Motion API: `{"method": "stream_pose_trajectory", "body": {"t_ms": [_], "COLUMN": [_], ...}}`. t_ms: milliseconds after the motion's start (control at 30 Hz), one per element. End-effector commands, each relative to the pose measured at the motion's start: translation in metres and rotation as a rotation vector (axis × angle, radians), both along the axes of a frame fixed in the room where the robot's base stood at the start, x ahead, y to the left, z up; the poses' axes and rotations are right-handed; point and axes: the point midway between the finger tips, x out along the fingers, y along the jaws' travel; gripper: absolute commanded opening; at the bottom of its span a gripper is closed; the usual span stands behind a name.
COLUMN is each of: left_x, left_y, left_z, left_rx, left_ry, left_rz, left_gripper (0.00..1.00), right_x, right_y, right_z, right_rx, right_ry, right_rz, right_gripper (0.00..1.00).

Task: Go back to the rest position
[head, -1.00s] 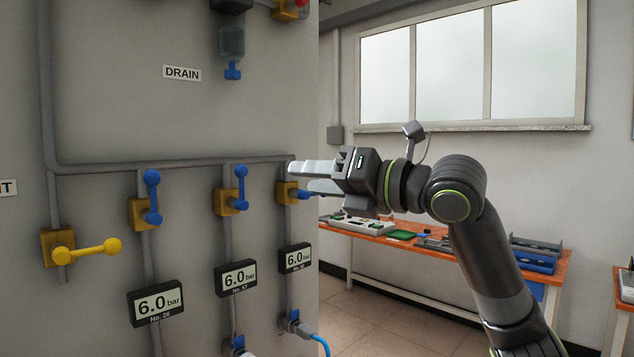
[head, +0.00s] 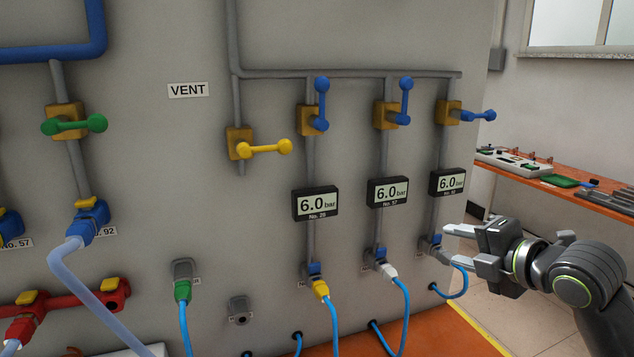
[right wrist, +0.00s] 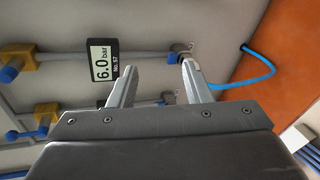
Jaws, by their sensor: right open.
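My right gripper (head: 444,243) is in front of the panel at the right, beside the lower end of the rightmost pipe. Its two fingers are apart with nothing between them; they also show open in the right wrist view (right wrist: 158,68). The rightmost blue valve handle (head: 478,116) is above the gripper and points right, across its pipe. Two other blue handles, the left one (head: 322,104) and the middle one (head: 405,101), stand upright along their pipes. My left gripper is not in view.
Gauges reading 6.0 bar (head: 388,192) hang on the pipes. Blue hoses (head: 404,318) loop from the connectors below. A yellow handle (head: 264,148) and a green handle (head: 74,125) point right. An orange workbench (head: 595,196) stands behind at the right, with open floor before it.

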Motion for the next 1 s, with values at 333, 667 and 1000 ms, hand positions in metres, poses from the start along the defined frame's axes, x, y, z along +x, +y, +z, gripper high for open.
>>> {"method": "stream_pose_trajectory", "body": {"t_ms": [333,667,1000], "left_x": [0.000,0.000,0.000], "left_y": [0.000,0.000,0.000], "left_z": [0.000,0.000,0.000], "left_rx": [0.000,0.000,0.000], "left_ry": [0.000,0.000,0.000], "left_rz": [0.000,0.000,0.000], "left_gripper": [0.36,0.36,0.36], "right_x": [-0.075,-0.208,-0.328], "right_y": [-0.019,-0.039,-0.052], "right_z": [-0.197,-0.321,-0.368], "right_rx": [0.470,0.878,1.127], "right_ry": [0.478,0.762,0.803], "right_rz": [-0.462,-1.080,-1.633], "right_gripper": [0.45,0.45,0.45]}}
